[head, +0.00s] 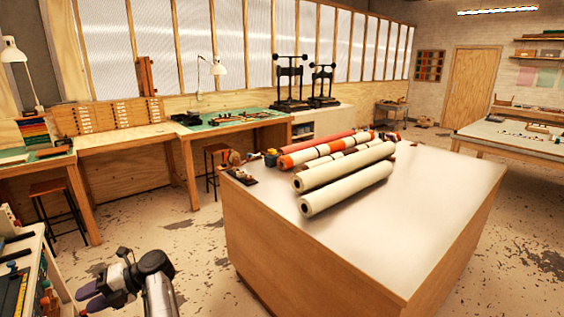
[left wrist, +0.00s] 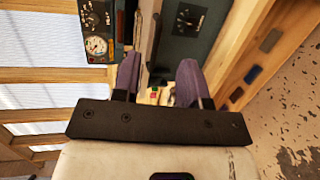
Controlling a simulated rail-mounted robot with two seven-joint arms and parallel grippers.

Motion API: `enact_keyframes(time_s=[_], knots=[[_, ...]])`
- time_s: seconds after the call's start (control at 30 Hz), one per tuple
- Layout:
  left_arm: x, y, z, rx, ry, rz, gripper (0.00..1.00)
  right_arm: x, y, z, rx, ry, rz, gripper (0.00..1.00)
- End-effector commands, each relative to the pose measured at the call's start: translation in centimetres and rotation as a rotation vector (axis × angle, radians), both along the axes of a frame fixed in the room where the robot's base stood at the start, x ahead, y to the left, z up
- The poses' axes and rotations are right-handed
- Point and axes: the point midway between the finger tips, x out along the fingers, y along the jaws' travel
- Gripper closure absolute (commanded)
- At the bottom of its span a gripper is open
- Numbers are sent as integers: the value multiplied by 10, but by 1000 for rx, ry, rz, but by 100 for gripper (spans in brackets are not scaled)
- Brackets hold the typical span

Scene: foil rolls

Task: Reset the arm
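My left gripper (head: 90,297) is at the lower left of the head view, beside the workbench at the left edge. It is well away from the island table. In the left wrist view, the two purple-grey fingers of the gripper (left wrist: 158,70) stand apart with nothing held between them. My right arm and gripper do not show in either view. Several foil rolls lie side by side on the island table: cream rolls (head: 345,188) at the front, an orange-and-white roll (head: 325,150) and a red roll (head: 315,146) behind them.
The large island table (head: 425,225) has a bare top to the right of the rolls. A workbench (head: 35,265) with tools is close to my left gripper. A stool (head: 60,205) stands behind it. The floor (head: 200,260) between the bench and island is clear.

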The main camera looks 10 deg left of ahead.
Motion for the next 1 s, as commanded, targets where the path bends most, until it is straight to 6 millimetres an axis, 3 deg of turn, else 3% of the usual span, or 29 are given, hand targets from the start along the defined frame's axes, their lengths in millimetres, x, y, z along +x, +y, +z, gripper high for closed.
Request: enact_keyframes(time_s=[0.27,0.47,0.67,0.8,0.9,1.0], knots=[[78,45,37,200,7,-571,60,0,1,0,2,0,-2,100],[121,54,95,386,60,-945,60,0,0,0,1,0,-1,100],[147,31,170,589,203,-1295,60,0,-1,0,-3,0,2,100],[150,-1,222,716,368,-1513,60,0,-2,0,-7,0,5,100],[145,-29,248,779,526,-1652,60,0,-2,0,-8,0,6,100],[133,-60,254,799,725,-1783,60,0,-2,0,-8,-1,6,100]])
